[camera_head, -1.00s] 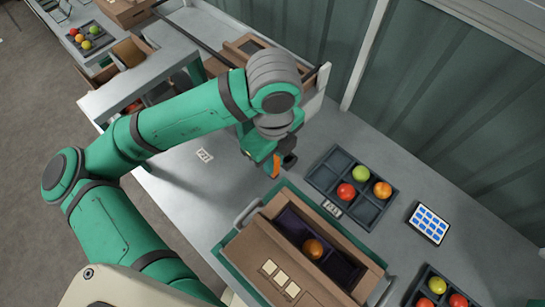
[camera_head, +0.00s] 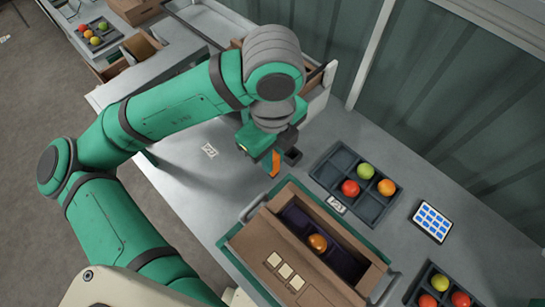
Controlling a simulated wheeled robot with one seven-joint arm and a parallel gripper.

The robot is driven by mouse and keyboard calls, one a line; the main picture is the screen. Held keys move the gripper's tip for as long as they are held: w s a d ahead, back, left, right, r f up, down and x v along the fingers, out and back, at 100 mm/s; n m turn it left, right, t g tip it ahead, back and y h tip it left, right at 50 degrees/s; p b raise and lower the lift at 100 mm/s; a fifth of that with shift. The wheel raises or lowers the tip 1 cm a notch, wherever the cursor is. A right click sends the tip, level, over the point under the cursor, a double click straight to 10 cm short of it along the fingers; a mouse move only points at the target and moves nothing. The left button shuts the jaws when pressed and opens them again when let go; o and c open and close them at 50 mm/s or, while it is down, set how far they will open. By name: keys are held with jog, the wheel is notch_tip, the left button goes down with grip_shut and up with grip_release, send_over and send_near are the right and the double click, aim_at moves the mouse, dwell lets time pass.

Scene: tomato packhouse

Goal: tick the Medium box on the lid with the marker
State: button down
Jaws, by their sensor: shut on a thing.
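My gripper (camera_head: 271,155) is shut on an orange marker (camera_head: 276,167), which points down beside the upper corner of the cardboard box (camera_head: 349,231). The marker's tip is small and I cannot tell whether it touches anything. The gripper is apart from the squares.
The box sits in a green tray with grey handles (camera_head: 252,208) and holds one orange tomato (camera_head: 317,242). A dark divided tray (camera_head: 340,158) with several tomatoes and a tablet (camera_head: 432,222) stand to the right. A small label card (camera_head: 209,150) lies on the clear bench at left.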

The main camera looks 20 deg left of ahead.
jog(key=shift+r, duration=1)
